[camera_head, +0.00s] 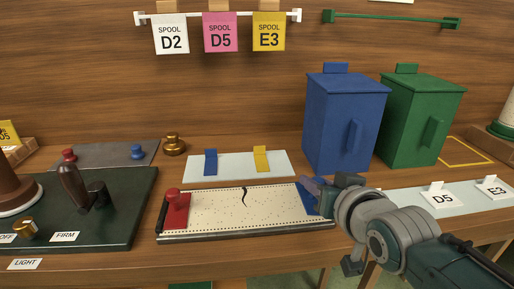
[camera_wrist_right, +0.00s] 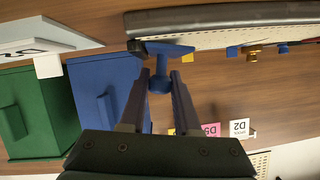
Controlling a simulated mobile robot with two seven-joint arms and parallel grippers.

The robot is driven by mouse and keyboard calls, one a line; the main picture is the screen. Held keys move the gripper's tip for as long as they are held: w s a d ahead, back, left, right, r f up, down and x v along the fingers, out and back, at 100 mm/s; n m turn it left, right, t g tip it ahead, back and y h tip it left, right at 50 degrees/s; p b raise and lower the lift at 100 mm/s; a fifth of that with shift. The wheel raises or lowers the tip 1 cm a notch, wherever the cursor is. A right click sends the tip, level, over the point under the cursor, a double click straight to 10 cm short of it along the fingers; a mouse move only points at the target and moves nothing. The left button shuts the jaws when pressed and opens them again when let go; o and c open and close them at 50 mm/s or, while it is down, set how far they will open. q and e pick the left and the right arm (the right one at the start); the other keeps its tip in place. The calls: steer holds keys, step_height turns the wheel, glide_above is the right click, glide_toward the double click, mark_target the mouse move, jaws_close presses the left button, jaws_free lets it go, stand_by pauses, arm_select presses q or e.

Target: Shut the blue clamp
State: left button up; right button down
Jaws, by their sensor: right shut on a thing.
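The blue clamp (camera_head: 308,199) sits at the right end of a pale perforated board (camera_head: 245,212). My right gripper (camera_head: 314,187) is at this clamp and partly covers it. In the right wrist view the clamp's blue bar (camera_wrist_right: 168,48) lies along the board's end, and a blue round knob (camera_wrist_right: 160,85) sits between the fingers of my right gripper (camera_wrist_right: 163,80), which is shut on it. A red clamp (camera_head: 174,210) with a red knob is at the board's left end. My left gripper is not in view.
A pale strip with a blue and a yellow tab (camera_head: 225,170) lies behind the board. Blue (camera_head: 345,120) and green (camera_head: 420,120) boxes stand behind my right arm. A dark panel (camera_head: 115,225) with a brown-handled lever is at left.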

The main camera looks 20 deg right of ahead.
steer(key=shift+w+a+f+n+h, duration=0.15)
steer(key=shift+a+n+h, duration=0.25)
steer(key=shift+n, duration=0.3)
steer(key=c, duration=0.6)
jaws_free()
steer(key=shift+c, duration=0.2)
